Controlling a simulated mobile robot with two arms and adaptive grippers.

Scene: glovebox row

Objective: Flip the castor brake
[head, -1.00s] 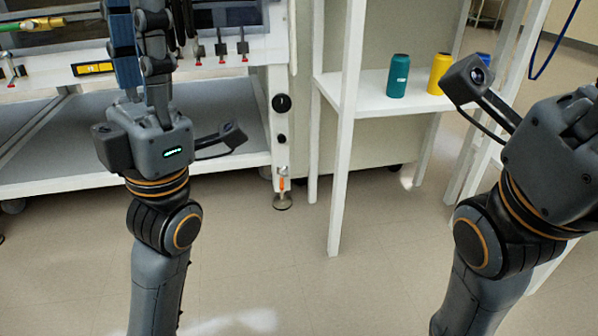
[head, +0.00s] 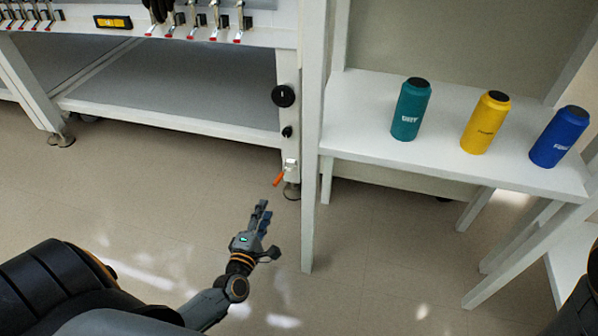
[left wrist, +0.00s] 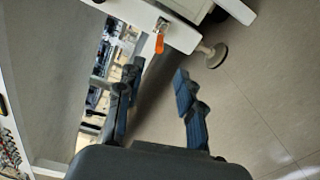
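The castor brake shows as an orange lever (head: 279,178) on a white bracket low on the bench leg, just above the levelling foot (head: 292,191). The lever points down and to the left in the head view. It also shows in the left wrist view, the orange lever (left wrist: 160,43) lying beyond the fingers. My left gripper (head: 262,208) is low over the floor, below and left of the lever, apart from it. In the left wrist view its two blue-padded fingers (left wrist: 158,72) are spread with nothing between them. My right gripper is out of view.
Two black knobs (head: 284,96) sit higher on the same leg. To the right, a white shelf (head: 360,90) carries teal (head: 411,108), yellow (head: 486,122) and blue (head: 560,136) bottles. Its front post (head: 312,200) stands close to the leg. Floor before the leg is clear.

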